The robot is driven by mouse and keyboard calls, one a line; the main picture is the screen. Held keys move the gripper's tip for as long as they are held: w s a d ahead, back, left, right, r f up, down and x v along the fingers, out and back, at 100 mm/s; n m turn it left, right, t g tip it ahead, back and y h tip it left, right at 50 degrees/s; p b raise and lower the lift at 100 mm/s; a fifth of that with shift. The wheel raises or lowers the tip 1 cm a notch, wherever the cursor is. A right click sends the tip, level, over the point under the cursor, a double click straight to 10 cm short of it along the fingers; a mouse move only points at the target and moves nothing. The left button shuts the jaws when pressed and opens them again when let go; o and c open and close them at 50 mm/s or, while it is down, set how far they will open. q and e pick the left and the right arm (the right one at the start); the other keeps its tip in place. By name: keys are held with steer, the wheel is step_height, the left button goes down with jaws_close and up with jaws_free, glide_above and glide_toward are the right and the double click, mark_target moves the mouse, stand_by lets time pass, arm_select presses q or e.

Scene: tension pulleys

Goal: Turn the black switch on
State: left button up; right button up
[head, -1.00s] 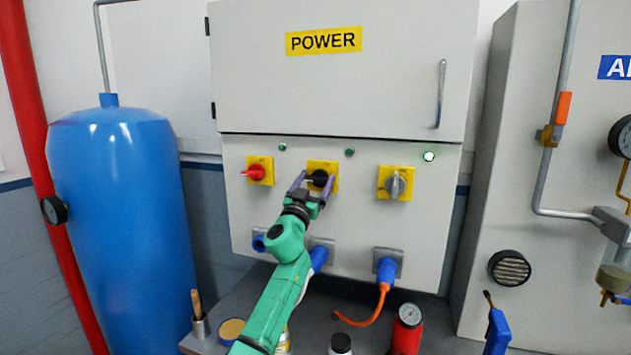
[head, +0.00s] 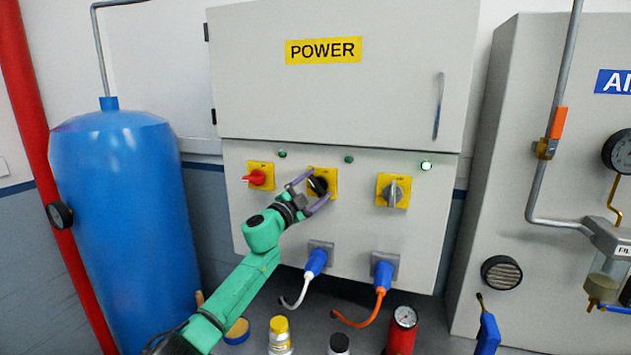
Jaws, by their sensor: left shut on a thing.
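The black switch (head: 318,186) sits on a yellow plate in the middle of the row of three switches on the grey POWER cabinet (head: 235,215). My left gripper (head: 315,187) reaches it from the lower left, with its purple fingers on either side of the knob, shut on it. The fingers hide part of the knob; its handle looks tilted. The small green lamp (head: 348,159) above and right of the black switch looks dark. My right gripper is not in view.
A red switch (head: 256,177) is to the left and a grey switch (head: 393,191) to the right, under a lit lamp (head: 427,166). Blue plugs (head: 316,262) stick out below. A blue tank (head: 128,220) stands left. Cans and a red gauge bottle (head: 401,333) stand below.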

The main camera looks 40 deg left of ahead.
arm_select(q)
steer(key=m+g+p, duration=0.1)
steer(key=m+p, duration=0.1)
steer(key=m+h+p, duration=0.1)
steer(key=m+p, duration=0.1)
steer(key=m, duration=0.1)
steer(key=shift+d+r+m+g, duration=0.1)
steer(key=shift+r+m+g, duration=0.1)
steer(key=shift+m+g, duration=0.15)
steer(key=shift+f+m+g+p, duration=0.2)
steer(key=shift+m+g+p, duration=0.25)
steer(key=shift+m+p, duration=0.4)
steer(key=o, duration=1.1)
